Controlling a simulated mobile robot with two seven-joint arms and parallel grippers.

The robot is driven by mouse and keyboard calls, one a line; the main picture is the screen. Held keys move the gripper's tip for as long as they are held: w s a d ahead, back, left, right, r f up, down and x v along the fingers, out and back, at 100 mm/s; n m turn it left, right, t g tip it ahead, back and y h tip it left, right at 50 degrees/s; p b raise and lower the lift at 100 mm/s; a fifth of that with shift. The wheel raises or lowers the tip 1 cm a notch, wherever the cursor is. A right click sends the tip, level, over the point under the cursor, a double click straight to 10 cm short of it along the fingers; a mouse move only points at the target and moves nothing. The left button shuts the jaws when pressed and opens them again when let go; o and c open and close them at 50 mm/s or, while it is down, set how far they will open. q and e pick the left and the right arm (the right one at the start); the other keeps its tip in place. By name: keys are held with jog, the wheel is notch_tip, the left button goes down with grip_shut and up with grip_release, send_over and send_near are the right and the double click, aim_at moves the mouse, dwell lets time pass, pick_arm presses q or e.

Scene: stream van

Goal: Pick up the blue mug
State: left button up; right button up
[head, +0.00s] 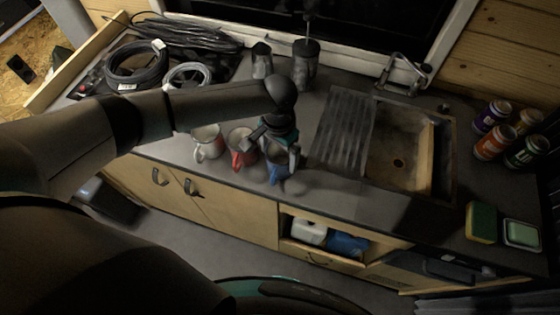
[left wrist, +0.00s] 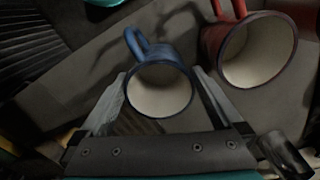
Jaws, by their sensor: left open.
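The blue mug (head: 278,173) stands on the dark counter near its front edge, partly hidden under my left gripper. My left gripper (head: 280,156) is above it, pointing down. In the left wrist view the blue mug (left wrist: 158,82) is upright and empty, with its white inside showing and its handle at the upper left. The open fingers of the left gripper (left wrist: 160,90) lie on either side of the mug; I cannot tell if they touch it. A red mug (head: 241,147) stands just left of the blue one and also shows in the left wrist view (left wrist: 256,48).
A white mug (head: 208,141) with red stands left of the red mug. The sink (head: 400,150) and its ridged drainer lie to the right. Several cans (head: 492,117) and a sponge (head: 481,222) are farther right. Coiled cables (head: 137,65) lie at the back left.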

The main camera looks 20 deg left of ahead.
aim_at(279, 161)
pick_arm(q)
jog(key=shift+d+f, duration=0.1)
jog(key=shift+f, duration=1.55)
jog(key=c, duration=1.2)
jog(key=shift+r, duration=0.1)
jog(key=shift+c, duration=0.2)
